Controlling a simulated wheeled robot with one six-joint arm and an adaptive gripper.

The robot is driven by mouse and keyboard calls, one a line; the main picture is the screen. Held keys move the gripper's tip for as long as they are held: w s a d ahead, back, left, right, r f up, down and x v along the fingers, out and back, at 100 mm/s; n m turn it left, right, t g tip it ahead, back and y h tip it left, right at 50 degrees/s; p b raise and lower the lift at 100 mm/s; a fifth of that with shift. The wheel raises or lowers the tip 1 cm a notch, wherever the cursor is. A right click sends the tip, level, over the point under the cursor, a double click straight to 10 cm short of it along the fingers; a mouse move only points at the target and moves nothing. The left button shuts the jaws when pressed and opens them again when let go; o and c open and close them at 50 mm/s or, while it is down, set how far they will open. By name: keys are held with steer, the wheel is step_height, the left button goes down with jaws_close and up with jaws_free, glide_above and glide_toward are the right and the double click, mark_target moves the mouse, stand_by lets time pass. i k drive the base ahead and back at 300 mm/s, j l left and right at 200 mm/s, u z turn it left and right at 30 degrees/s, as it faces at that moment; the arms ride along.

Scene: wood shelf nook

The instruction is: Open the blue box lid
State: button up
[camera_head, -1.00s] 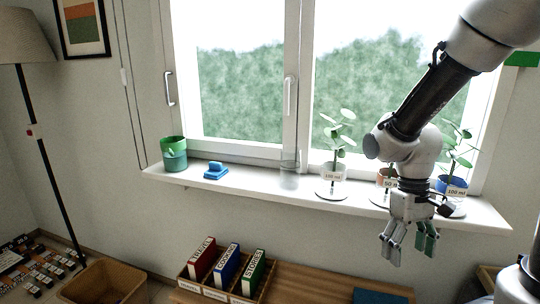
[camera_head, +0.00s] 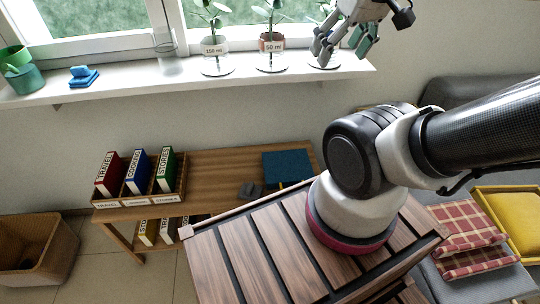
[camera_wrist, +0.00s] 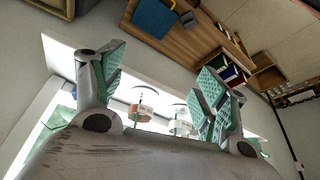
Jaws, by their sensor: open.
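A flat blue rectangular box (camera_head: 287,167) lies on the wooden bench below the window sill. It also shows at the top of the wrist view (camera_wrist: 153,18). Its lid looks closed, though its sides are hard to make out. My gripper (camera_head: 343,52) is open and empty, at the top of the head view in front of the right end of the sill. It is well above the box and apart from it. In the wrist view my gripper (camera_wrist: 163,80) has both fingers spread with nothing between them.
Potted plants (camera_head: 214,48) and a small blue object (camera_head: 84,76) stand on the white sill (camera_head: 130,88). A wooden holder with books (camera_head: 138,172) and a small grey object (camera_head: 250,190) share the bench (camera_head: 215,165). A wicker basket (camera_head: 40,245) stands left; a yellow cushion (camera_head: 520,215) lies right.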

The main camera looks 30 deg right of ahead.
mark_target(280, 167)
steer(key=k+j, duration=0.3)
steer(key=k, duration=0.2)
steer(key=k+j, duration=0.35)
steer(key=k, duration=0.15)
steer(key=z, duration=0.05)
